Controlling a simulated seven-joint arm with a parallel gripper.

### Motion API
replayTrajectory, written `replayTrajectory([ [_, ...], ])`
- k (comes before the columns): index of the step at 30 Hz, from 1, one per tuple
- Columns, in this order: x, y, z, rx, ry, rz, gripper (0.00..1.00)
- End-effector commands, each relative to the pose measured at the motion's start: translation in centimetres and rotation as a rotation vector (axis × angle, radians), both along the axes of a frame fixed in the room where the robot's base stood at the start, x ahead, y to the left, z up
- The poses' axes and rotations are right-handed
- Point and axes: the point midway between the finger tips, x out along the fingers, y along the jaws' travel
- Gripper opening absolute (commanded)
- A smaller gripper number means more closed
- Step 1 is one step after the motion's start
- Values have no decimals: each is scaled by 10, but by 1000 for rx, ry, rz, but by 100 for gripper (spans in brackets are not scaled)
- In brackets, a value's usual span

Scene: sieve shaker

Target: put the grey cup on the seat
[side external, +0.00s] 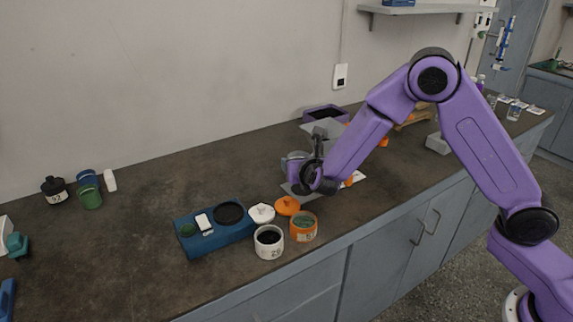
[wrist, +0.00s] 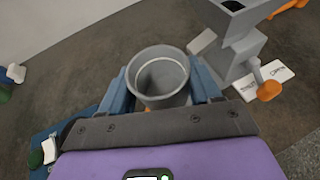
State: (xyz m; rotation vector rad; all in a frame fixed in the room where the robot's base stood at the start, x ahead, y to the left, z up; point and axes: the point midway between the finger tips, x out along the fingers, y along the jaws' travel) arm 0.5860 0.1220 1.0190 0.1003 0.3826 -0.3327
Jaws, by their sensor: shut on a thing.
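The grey cup (wrist: 163,78) is an open, hollow cylinder, seen from above in the wrist view, with its mouth toward the camera. My gripper (wrist: 163,95) is shut on it, one blue finger on each side. In the side view my gripper (side external: 300,176) is above the bench in front of the grey machine; I cannot clearly separate the cup from the hand there. The blue shaker base (side external: 210,239) has a dark round seat (side external: 229,213) on top, which looks bare. The seat is left of and nearer the camera than my gripper. A corner of the base shows in the wrist view (wrist: 38,160).
A white jar (side external: 269,244), an orange jar (side external: 303,230), a white lid (side external: 261,213) and an orange lid (side external: 288,205) stand right of the base. A grey machine (wrist: 240,45) is close beside the cup. Several small jars stand far left; the bench between is clear.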

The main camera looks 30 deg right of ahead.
Motion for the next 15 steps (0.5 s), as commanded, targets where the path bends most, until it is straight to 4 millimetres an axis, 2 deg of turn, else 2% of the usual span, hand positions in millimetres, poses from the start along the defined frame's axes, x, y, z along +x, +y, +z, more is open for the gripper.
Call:
replayTrajectory([
  [5, -17, -3, 8, 0, 0, 0, 32],
  [8, -25, -6, 2, -4, 5, -4, 32],
  [11, -38, -13, -16, -9, 12, -15, 32],
  [15, -66, -30, -52, -16, 19, -37, 32],
])
